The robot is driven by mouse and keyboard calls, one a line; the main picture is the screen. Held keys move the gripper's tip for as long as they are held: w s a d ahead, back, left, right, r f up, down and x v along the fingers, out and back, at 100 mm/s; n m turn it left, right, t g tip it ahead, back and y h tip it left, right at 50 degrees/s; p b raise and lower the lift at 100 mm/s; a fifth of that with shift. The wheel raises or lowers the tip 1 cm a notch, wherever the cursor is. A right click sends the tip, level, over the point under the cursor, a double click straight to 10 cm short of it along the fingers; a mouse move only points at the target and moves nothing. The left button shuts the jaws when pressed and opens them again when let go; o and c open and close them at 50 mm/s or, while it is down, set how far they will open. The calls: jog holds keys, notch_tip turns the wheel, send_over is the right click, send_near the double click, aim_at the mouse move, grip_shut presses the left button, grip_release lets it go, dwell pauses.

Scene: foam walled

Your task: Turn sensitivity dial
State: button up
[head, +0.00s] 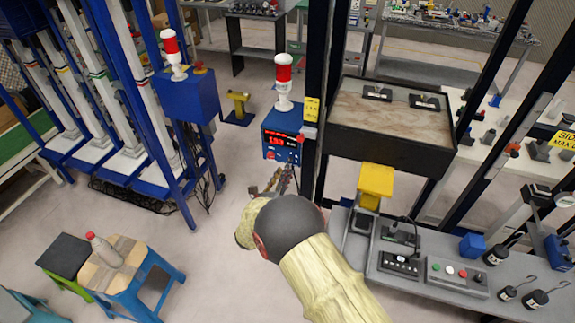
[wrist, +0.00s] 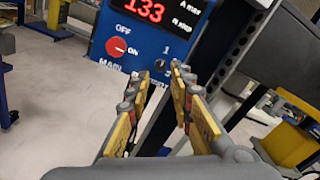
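The blue control box (head: 284,138) hangs by the dark post in the head view. In the wrist view its blue front (wrist: 95,55) shows a red 133 display (wrist: 145,10) and a red MAIN knob (wrist: 117,47) marked OFF and ON. White scale digits (wrist: 162,66) show right of that knob, by partly covered lettering. The sensitivity dial cannot be made out clearly; my fingers cover much of that area. My gripper (wrist: 160,73) is open, with its yellow-sided fingers apart in front of the box's lower right. In the head view my gripper (head: 276,181) is below the box.
A red-and-white beacon (head: 284,82) stands on the box. A dark slotted post (wrist: 232,50) rises close to the right of my fingers. A yellow block (head: 375,181) and a grey bench with button boxes (head: 457,276) are at right.

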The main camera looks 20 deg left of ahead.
aim_at(289, 161)
jog(key=shift+w, duration=2.65)
jog(key=c, duration=0.3)
grip_shut()
